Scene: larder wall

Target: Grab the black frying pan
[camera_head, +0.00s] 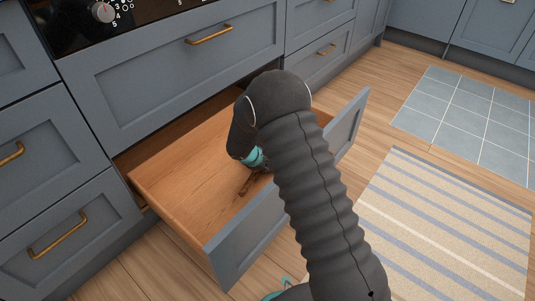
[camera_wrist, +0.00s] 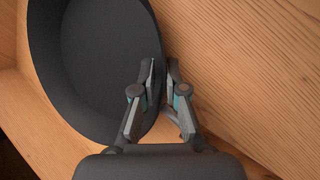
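The black frying pan (camera_wrist: 95,60) fills the left of the wrist view, its round dark bowl lying inside the wooden drawer. In the head view my arm hides it. My gripper (camera_wrist: 161,72) straddles the pan's right rim, one finger inside the bowl and the other outside. The fingertips are close together with the rim's wall between them, so the gripper looks shut on the pan's edge. In the head view only a teal part of my gripper (camera_head: 253,158) shows, low in the drawer. The pan's handle cannot be made out.
The open drawer (camera_head: 180,187) has a grey-blue front (camera_head: 245,246). A small brown thing (camera_head: 251,184) lies in it beside my gripper. A striped rug (camera_head: 440,225) covers the floor to the right.

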